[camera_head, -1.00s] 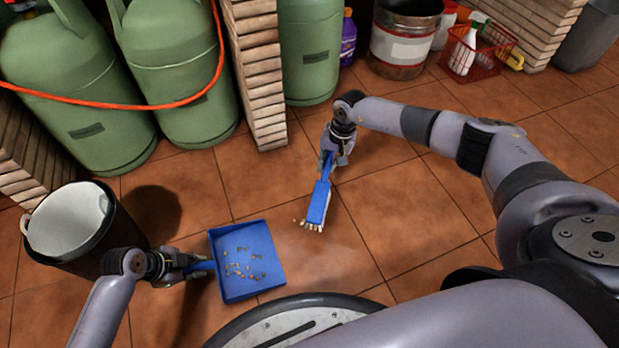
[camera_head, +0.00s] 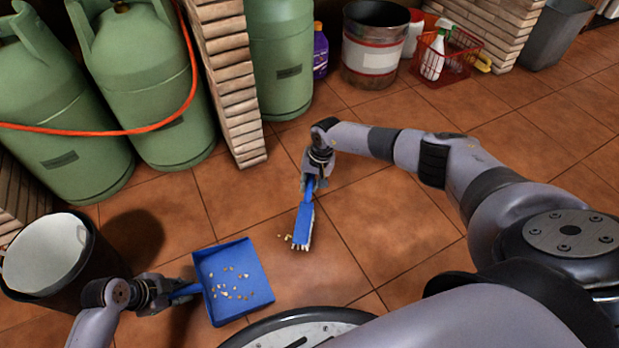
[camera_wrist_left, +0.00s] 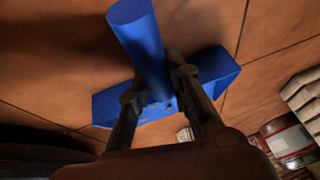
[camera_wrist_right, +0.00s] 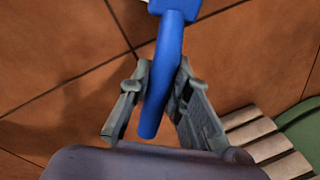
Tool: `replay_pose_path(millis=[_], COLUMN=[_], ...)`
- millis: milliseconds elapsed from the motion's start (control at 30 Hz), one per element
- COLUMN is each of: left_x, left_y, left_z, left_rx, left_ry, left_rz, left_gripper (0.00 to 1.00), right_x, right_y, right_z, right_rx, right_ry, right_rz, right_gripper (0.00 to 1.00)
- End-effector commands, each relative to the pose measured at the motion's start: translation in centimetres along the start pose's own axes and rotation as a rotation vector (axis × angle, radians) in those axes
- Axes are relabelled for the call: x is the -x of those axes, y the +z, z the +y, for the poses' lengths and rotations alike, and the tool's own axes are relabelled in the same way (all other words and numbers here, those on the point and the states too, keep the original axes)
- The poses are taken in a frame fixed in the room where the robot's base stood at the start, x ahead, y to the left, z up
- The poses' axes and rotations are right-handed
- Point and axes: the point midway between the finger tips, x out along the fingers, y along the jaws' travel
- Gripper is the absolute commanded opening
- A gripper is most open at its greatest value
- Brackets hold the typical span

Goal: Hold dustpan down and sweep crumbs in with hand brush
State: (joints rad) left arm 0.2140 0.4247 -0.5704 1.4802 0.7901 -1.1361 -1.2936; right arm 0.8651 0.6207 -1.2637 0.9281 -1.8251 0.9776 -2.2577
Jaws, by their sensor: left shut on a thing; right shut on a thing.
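The blue dustpan (camera_head: 236,306) lies on the tiled floor, with several pale crumbs (camera_head: 229,284) in it. My left gripper (camera_head: 176,290) is shut on its handle (camera_wrist_left: 140,45) at the pan's left side. The blue hand brush (camera_head: 304,222) is right of the dustpan, apart from it, its pale bristles toward the floor. My right gripper (camera_head: 313,180) is shut on the brush handle (camera_wrist_right: 163,75). A few crumbs (camera_head: 286,238) lie on the floor beside the bristles, on the side toward the dustpan. Whether the bristles touch the floor is hard to tell.
A bin with a white liner (camera_head: 45,254) stands close to my left arm. Green gas cylinders (camera_head: 165,85), a brick pillar (camera_head: 232,90), a metal bucket (camera_head: 373,50) and a red basket (camera_head: 455,62) line the back.

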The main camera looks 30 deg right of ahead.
Motion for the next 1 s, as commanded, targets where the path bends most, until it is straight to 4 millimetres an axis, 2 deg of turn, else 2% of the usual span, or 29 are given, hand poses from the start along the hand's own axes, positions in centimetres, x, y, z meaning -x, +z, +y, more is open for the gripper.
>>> replay_pose_path(millis=[133,1000], left_x=[0.0,0.0], left_y=[0.0,0.0], left_z=[0.0,0.0], left_rx=[0.0,0.0], left_ry=[0.0,-0.001], left_rz=[0.0,0.0], left_gripper=[0.0,0.0], right_x=[-1.4,-2.4], right_y=[0.2,6.5], right_z=[0.0,-6.0], right_rx=[0.001,0.002], right_ry=[-0.001,-0.001], right_rz=[-0.001,0.0], right_gripper=[0.0,0.0])
